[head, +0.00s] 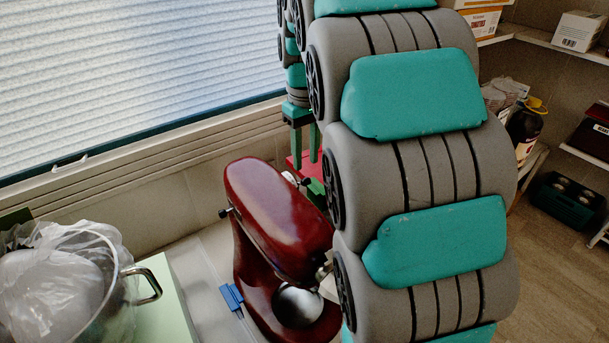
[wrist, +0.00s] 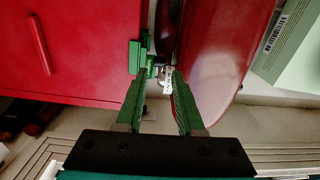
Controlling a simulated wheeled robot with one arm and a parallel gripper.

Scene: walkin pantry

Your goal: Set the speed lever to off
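In the wrist view the mixer's glossy red side (wrist: 222,70) fills the right. A small pale, metallic part (wrist: 167,78) shows just beyond my fingertips; it may be the speed lever, but its setting is too small to read. A dark knob (head: 223,213) sticks out on the mixer's left side. My gripper (wrist: 159,72), with green fingers, points at the gap beside the mixer. Its fingers are apart with nothing held.
A red box (wrist: 70,50) with a green catch (wrist: 138,55) is close by the left finger. A green-topped box (head: 182,300) and a plastic-wrapped item (head: 60,280) stand left of the mixer. My arm hides much of the head view's middle. Shelves (head: 550,40) line the right.

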